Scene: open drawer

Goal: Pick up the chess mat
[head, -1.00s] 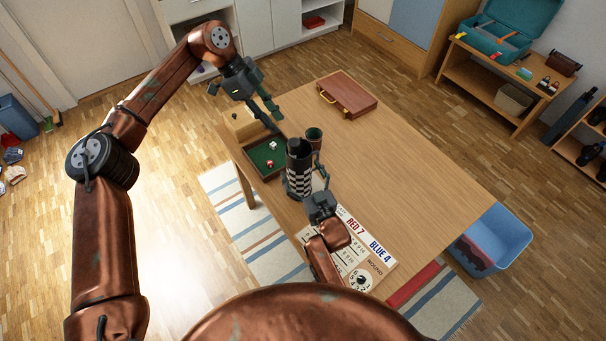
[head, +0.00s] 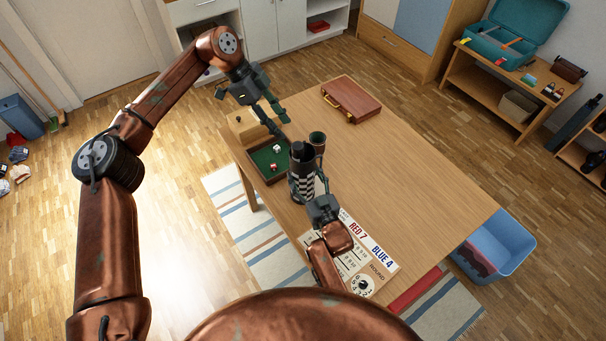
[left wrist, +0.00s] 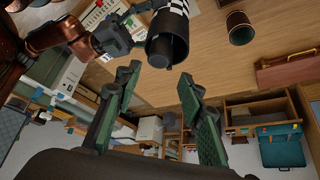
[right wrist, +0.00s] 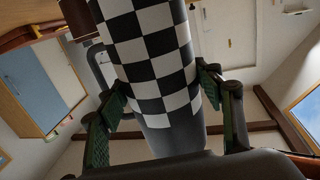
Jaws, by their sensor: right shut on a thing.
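The chess mat (head: 303,187) is rolled up, with a black-and-white checkered band and a dark grey surface at its end. It stands roughly upright above the table (head: 420,165). My right gripper (head: 318,197) is shut on it. The right wrist view shows the checkered roll (right wrist: 155,60) between the two green-padded fingers. My left gripper (head: 282,120) is open and empty, above the table's left end near the dice tray. In the left wrist view its fingers (left wrist: 160,110) are spread apart, with the roll's dark open end (left wrist: 168,50) beyond them.
A green-lined dice tray (head: 262,176), a brown cup (head: 317,139) and a wooden box (head: 243,126) are close to the mat. A brown case (head: 351,98) lies at the back. A score board (head: 368,250) lies at the front. The table's right part is clear.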

